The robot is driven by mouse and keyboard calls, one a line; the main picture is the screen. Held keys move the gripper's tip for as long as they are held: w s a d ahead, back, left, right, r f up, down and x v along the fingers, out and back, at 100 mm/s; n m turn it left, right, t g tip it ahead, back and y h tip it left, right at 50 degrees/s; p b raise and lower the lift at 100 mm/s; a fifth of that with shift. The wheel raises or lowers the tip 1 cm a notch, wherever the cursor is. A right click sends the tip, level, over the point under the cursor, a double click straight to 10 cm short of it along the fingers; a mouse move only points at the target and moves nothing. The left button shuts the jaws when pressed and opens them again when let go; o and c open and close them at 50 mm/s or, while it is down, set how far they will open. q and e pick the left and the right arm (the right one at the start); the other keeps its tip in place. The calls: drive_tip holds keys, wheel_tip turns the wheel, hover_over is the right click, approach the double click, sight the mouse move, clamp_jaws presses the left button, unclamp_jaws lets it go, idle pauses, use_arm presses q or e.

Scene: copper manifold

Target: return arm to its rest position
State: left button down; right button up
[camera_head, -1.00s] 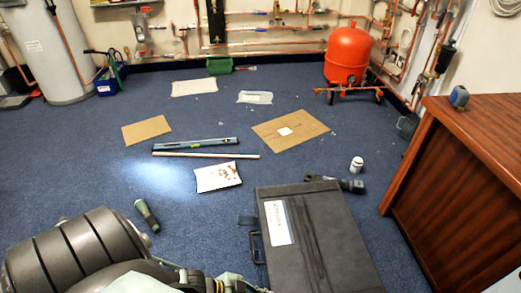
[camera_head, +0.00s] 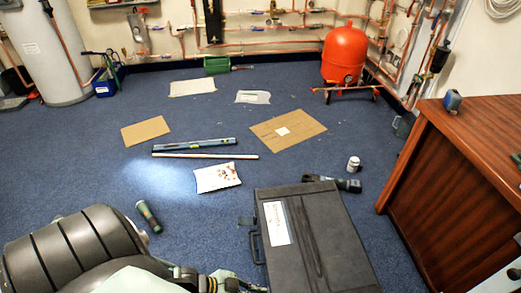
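My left arm, a large dark ribbed link with pale grey-green parts, fills the lower left of the head view. Dark jointed parts, possibly of my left gripper (camera_head: 205,282), show at the bottom edge left of the black case. Its fingertips are not clear, and I cannot tell whether it is open or holds anything. A pale piece at the bottom right corner may be part of my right arm. My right gripper is not seen.
A black case (camera_head: 345,245) lies at front centre, beside a dark tool (camera_head: 347,185) and white bottle (camera_head: 353,163). A wooden desk (camera_head: 455,190) stands right. A green-handled tool (camera_head: 148,216) lies near my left arm. Cardboard (camera_head: 305,124) and a level (camera_head: 195,145) lie on open carpet.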

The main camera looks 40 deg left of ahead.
use_arm(q)
drive_tip(key=s+a+f, duration=0.2)
drive_tip(key=s+a, duration=0.2)
drive_tip(key=s, duration=0.1)
drive_tip(key=shift+s+a+f+b, duration=0.2)
drive_tip(key=shift+a+f+b, duration=0.05)
drive_tip(key=shift+a+b, duration=0.1)
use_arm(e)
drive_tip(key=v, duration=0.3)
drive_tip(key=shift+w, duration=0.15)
use_arm(q)
drive_tip(key=shift+d, duration=0.15)
